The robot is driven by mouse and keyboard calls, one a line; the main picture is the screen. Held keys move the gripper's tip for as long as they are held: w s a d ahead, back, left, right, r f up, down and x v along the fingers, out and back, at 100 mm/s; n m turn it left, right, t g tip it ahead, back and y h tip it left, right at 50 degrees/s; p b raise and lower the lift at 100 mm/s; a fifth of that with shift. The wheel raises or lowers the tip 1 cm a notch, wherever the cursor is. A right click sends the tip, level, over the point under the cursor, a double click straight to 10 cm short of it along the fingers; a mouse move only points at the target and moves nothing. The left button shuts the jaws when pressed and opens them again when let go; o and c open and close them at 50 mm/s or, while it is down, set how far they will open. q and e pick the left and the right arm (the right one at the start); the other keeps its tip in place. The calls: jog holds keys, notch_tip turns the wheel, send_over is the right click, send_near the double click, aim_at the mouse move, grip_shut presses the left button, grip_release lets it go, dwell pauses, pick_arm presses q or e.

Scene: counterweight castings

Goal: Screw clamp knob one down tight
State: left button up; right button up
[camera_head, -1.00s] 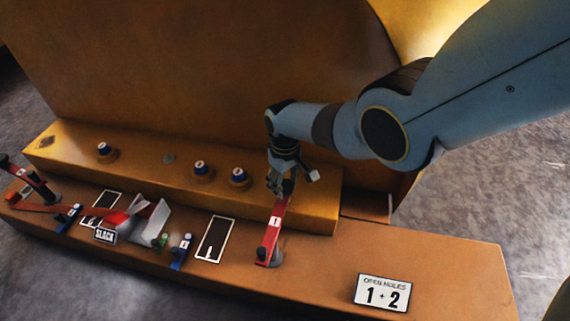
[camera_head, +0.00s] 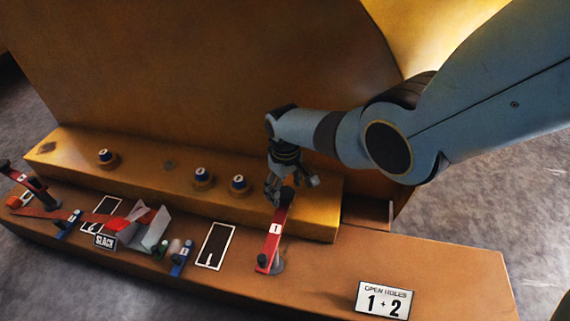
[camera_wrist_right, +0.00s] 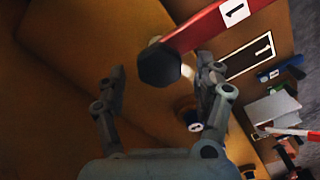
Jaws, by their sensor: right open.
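The red clamp bar marked 1 (camera_head: 271,236) runs from the yellow step down to the lower ledge. A dark clamp knob (camera_wrist_right: 158,65) sits at its upper end. In the head view this knob (camera_head: 287,195) is partly hidden by my right gripper. My right gripper (camera_wrist_right: 164,77) is open, with one finger on each side of the knob in the wrist view. A gap shows between each finger and the knob, and nothing is held. I cannot tell whether the knob sits fully down. My left gripper is not in view.
Several round posts with numbered caps (camera_head: 239,183) stand on the step (camera_head: 120,172) left of my gripper. A grey holder (camera_head: 150,232), blue-handled pieces and a SLACK sign (camera_head: 105,242) crowd the left ledge. An OPEN HOLES 1 + 2 sign (camera_head: 383,299) stands right, with clear ledge around it.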

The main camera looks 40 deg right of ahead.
aim_at(285, 192)
notch_tip(285, 192, up, 12)
jog(key=shift+f, duration=0.25)
dwell(0.4)
